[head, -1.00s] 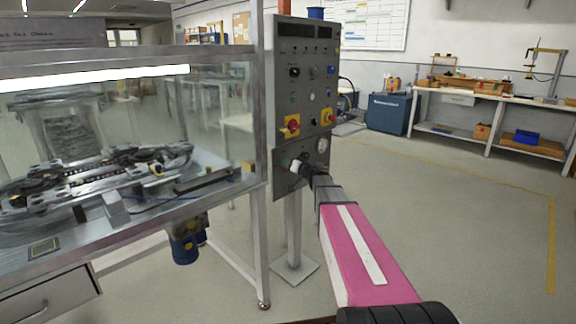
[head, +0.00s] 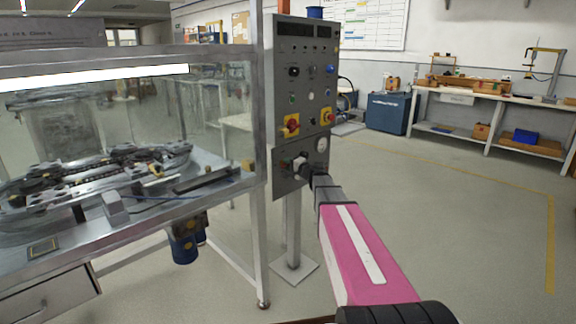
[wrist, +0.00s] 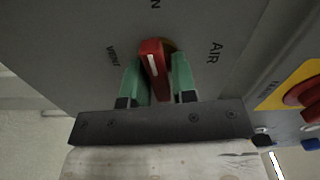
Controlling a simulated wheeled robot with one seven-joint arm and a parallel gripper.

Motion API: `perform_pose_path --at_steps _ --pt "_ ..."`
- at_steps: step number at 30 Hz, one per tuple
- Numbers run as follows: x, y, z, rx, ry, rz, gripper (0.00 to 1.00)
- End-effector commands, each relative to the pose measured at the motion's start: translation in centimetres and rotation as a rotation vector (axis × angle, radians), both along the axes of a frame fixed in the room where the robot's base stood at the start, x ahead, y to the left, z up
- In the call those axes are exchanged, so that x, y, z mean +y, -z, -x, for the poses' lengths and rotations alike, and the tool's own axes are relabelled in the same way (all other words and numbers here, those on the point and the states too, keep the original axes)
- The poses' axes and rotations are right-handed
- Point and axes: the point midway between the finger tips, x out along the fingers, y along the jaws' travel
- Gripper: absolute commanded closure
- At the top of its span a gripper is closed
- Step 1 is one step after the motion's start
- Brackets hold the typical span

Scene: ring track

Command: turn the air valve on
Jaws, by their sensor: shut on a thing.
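The air valve's red handle (wrist: 152,68) with a white stripe shows in the wrist view on a grey panel. Its stripe points up the picture, leaning slightly left, between the printed words VENT (wrist: 113,56) on the left and AIR (wrist: 215,53) on the right. My gripper (wrist: 159,82) is shut on the handle, with one green finger pad on each side.
Red knobs on yellow plates (head: 291,125) sit above the valve on the panel; one plate (wrist: 297,86) shows at right in the wrist view. A glass-walled machine (head: 125,110) stands close on the left. The floor on the right is open.

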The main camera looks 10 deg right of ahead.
Motion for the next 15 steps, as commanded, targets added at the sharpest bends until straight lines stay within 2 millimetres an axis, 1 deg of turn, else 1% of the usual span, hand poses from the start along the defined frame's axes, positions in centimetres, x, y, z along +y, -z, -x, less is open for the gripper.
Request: perform_pose_path --at_steps 7,15 --pt "-0.08 0.10 0.02 0.064 0.002 -0.087 0.98" --pt "-0.09 0.14 0.02 0.089 0.002 -0.121 0.98"
